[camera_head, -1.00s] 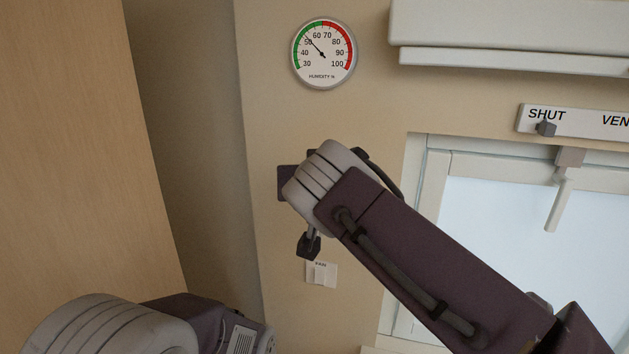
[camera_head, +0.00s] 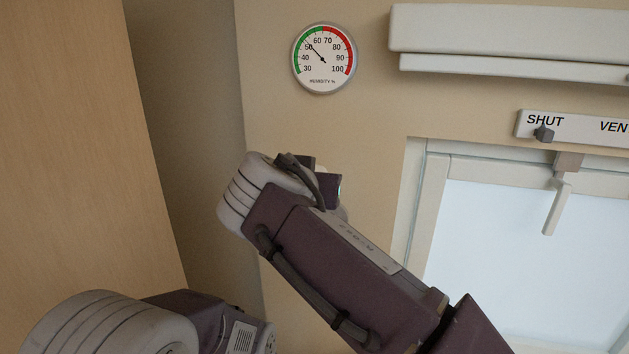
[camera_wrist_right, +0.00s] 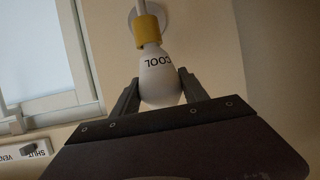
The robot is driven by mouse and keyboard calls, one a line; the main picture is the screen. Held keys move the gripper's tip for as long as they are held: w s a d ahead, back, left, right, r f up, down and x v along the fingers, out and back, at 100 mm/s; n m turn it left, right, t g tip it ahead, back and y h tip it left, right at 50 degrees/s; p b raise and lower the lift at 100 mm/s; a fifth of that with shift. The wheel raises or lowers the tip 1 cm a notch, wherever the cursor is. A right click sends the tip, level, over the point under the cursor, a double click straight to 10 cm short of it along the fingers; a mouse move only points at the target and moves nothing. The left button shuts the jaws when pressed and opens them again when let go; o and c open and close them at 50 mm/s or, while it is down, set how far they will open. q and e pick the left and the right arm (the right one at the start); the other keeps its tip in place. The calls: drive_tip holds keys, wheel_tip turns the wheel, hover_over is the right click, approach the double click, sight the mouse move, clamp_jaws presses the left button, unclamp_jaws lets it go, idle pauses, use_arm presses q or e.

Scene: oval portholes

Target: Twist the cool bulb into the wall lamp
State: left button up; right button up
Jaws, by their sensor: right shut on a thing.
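The white bulb (camera_wrist_right: 160,83), marked COOL, is between the two fingers of my right gripper (camera_wrist_right: 158,90) in the right wrist view, and the gripper is shut on it. The bulb's narrow end meets a yellow collar, the socket of the wall lamp (camera_wrist_right: 147,30). I cannot tell whether the bulb is seated inside it or only touching. In the head view my right arm covers the lamp and bulb, and the right fingers are hidden. The left arm shows at lower left, but its gripper is out of view.
A humidity gauge (camera_head: 324,58) hangs on the wall above my right arm. A window (camera_head: 520,240) with a handle (camera_head: 557,205) is at the right, under a SHUT/VENT slider plate (camera_head: 575,127). A wood panel (camera_head: 70,140) stands at the left.

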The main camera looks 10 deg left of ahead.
drive_tip(key=o, duration=1.5)
drive_tip(key=shift+d, duration=0.1)
drive_tip(key=shift+c, duration=0.2)
drive_tip(key=shift+s, duration=0.1)
